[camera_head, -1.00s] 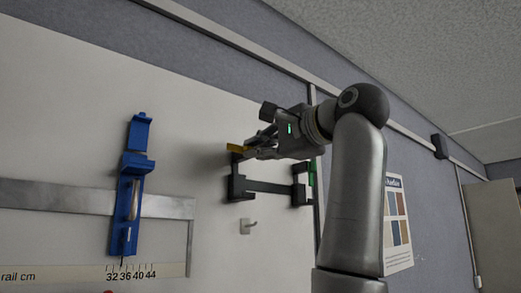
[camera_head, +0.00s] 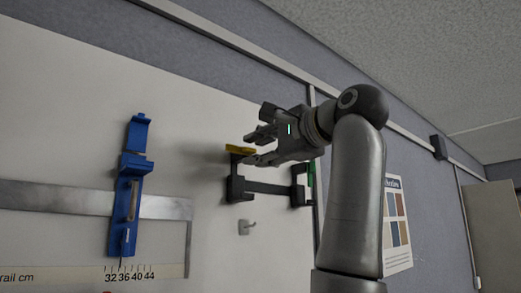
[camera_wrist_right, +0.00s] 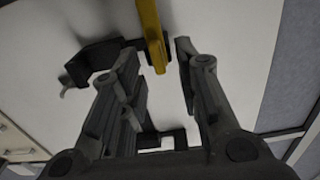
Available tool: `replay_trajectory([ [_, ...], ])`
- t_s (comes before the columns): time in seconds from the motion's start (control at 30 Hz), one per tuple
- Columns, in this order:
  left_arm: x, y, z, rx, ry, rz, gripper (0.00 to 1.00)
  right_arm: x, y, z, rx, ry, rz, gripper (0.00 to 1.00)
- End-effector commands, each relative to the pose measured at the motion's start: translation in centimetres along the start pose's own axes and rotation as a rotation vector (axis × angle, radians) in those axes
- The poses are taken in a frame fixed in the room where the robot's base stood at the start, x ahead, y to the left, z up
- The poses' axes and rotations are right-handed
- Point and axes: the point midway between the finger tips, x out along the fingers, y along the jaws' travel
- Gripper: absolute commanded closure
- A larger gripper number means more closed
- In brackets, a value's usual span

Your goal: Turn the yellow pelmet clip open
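The yellow pelmet clip (camera_head: 239,149) is a short bar, roughly level in the head view, at the top of the left black bracket (camera_head: 238,186) on the white wall panel. My right gripper (camera_head: 249,150) is open at the clip, with one finger above it and one below it in the head view. In the right wrist view, the clip (camera_wrist_right: 152,32) reaches down between the two spread fingertips (camera_wrist_right: 157,47), with visible gaps on both sides. Whether a finger touches it is not clear from the head view. My left gripper is not in view.
A second black bracket (camera_head: 299,185) with a green clip (camera_head: 310,173) stands to the right, joined by a dark bar (camera_head: 270,187). A blue slider (camera_head: 125,195) on a metal rail (camera_head: 60,197) is at left.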

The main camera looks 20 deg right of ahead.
Motion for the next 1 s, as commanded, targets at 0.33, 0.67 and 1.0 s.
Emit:
replay_trajectory([
  [0.33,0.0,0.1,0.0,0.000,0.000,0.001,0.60,-5.1,-0.2,-0.1,0.000,0.001,-0.007,0.70],
  [0.67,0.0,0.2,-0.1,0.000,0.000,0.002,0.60,-10.9,0.0,-0.1,0.001,0.001,-0.002,0.70],
  [1.0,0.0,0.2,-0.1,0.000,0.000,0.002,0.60,-12.0,0.0,-0.1,0.001,0.000,0.000,0.70],
])
